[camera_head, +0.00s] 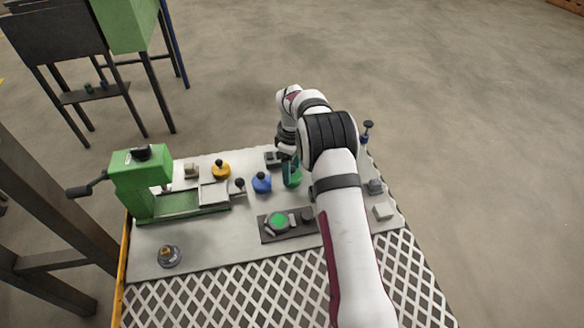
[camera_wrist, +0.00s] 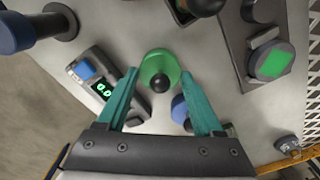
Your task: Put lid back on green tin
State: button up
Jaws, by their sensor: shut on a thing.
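The green lid (camera_wrist: 158,63), round with a black knob, sits between the two fingertips in the wrist view. My gripper (camera_wrist: 160,74) is shut on it, one teal finger on each side. In the head view the green piece (camera_head: 292,179) shows below my gripper (camera_head: 289,166), near the middle of the bench; how high it is held is unclear.
A blue knobbed piece (camera_head: 261,183) and a yellow one (camera_head: 221,170) stand to the left. A board with a green button (camera_head: 278,222) lies in front. A green press (camera_head: 143,180) stands far left. A display unit (camera_wrist: 94,83) and blue-topped post (camera_head: 367,131) are nearby.

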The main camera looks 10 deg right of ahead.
jog(key=o, duration=1.4)
jog(key=shift+r, duration=3.5)
jog(key=shift+c, duration=0.4)
grip_shut()
